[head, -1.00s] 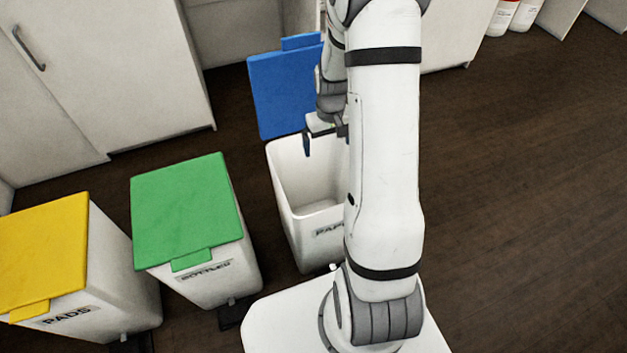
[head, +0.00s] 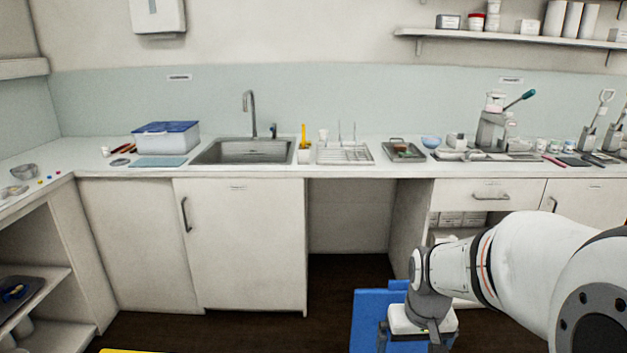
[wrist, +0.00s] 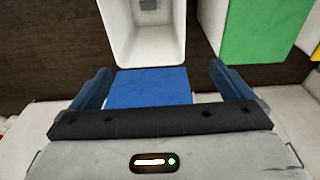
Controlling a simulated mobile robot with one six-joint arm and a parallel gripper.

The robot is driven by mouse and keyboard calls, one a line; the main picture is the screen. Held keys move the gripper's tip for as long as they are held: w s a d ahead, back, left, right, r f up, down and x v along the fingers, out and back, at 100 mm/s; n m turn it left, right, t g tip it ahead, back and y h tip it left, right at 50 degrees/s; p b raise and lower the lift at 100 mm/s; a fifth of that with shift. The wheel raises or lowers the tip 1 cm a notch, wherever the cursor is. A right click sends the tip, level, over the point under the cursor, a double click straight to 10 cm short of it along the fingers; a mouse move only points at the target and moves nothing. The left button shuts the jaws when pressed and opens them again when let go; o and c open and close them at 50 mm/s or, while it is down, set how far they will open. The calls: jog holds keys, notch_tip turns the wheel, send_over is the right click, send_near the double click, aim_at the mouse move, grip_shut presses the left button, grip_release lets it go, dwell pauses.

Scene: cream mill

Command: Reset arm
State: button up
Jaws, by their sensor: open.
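My gripper (head: 418,338) is at the lower right of the head view, at the end of my bent arm. In the wrist view its two blue fingers (wrist: 165,88) stand wide apart with nothing between them in grip. It hangs over the raised blue lid (wrist: 150,92) of an open white bin (wrist: 112,40). The blue lid also shows behind my gripper in the head view (head: 368,318). I cannot tell whether gripper and lid touch.
A green lid (wrist: 262,30) shows beside the open bin. The counter (head: 340,172) holds a sink (head: 243,151), a blue-lidded box (head: 166,140), a dish rack (head: 345,153) and a press (head: 493,125). The bay under the counter (head: 348,215) is empty.

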jog(key=s+a+r+p, duration=0.1)
jog(key=s+r+p, duration=0.2)
jog(key=r, duration=0.4)
jog(key=s+a+r+t+p, duration=0.1)
jog(key=s+a+r+p, duration=0.1)
jog(key=s+r+p, duration=0.2)
notch_tip(320, 180, up, 3)
jog(key=s, duration=0.2)
jog(key=shift+s+a+r, duration=0.15)
jog(key=shift+s+a, duration=0.15)
jog(key=shift+s+r+p, duration=0.1)
jog(key=shift+s+p, duration=0.2)
jog(key=shift+c, duration=0.2)
